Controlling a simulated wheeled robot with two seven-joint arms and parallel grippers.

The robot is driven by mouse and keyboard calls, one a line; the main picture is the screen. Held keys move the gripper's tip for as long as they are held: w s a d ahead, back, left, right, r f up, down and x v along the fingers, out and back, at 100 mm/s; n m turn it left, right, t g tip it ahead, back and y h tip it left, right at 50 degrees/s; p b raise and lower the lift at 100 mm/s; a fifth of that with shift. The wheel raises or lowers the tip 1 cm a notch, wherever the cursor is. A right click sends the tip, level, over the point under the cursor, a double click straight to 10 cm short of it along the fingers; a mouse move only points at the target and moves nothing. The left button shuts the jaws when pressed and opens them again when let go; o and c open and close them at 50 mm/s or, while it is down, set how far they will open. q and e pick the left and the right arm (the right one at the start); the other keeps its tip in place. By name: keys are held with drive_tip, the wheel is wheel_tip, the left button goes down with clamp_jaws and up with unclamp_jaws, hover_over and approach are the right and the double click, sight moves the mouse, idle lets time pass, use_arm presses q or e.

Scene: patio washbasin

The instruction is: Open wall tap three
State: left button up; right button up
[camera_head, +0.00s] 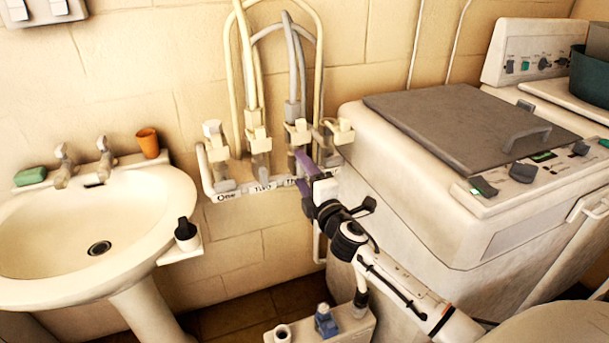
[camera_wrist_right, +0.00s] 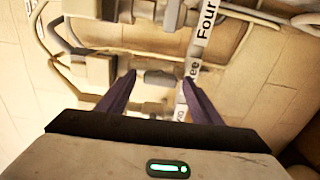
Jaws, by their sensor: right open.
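A row of wall taps sits on a pale pipe bar with labels; "One" (camera_head: 226,196) and "Two" (camera_head: 264,187) are readable in the head view. The third tap (camera_head: 298,128), with a cream block and grey hose, rises behind my right gripper (camera_head: 304,178), and its label is mostly covered. In the wrist view my right gripper (camera_wrist_right: 158,88) is open, its purple fingers apart and pointing at the bar. Contact cannot be told. My left gripper is out of view.
A washbasin (camera_head: 150,205) with taps and an orange cup (camera_head: 148,142) is at the left. A washing machine (camera_head: 400,190) stands close on the right. Hoses (camera_head: 294,55) loop above the taps. A low box with bottles (camera_head: 350,328) is below.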

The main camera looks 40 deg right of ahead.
drive_tip(key=v, duration=1)
drive_tip(key=shift+s+b, duration=0.15)
drive_tip(key=shift+b, duration=0.2)
drive_tip(key=shift+a, duration=0.15)
drive_tip(key=s+a+f+m+g+y, duration=0.1)
drive_tip(key=s+a+f+m+g, duration=0.25)
drive_tip(key=f, duration=0.55)
drive_tip(key=s+a+f+m+g+y, duration=0.1)
drive_tip(key=s+a+f+m+y, duration=0.15)
drive_tip(key=s+a+f, duration=0.5)
drive_tip(key=s+a+f+m+g+y, duration=0.3)
drive_tip(key=s+a+f+m+g, duration=0.1)
drive_tip(key=s+a+f+m, duration=0.3)
drive_tip(key=s+a+f, duration=0.2)
drive_tip(key=s+f, duration=0.2)
drive_tip(key=s, duration=0.1)
drive_tip(key=shift+s+f+g, duration=0.3)
drive_tip(key=shift+s+g, duration=0.05)
drive_tip(key=shift+s, duration=0.05)
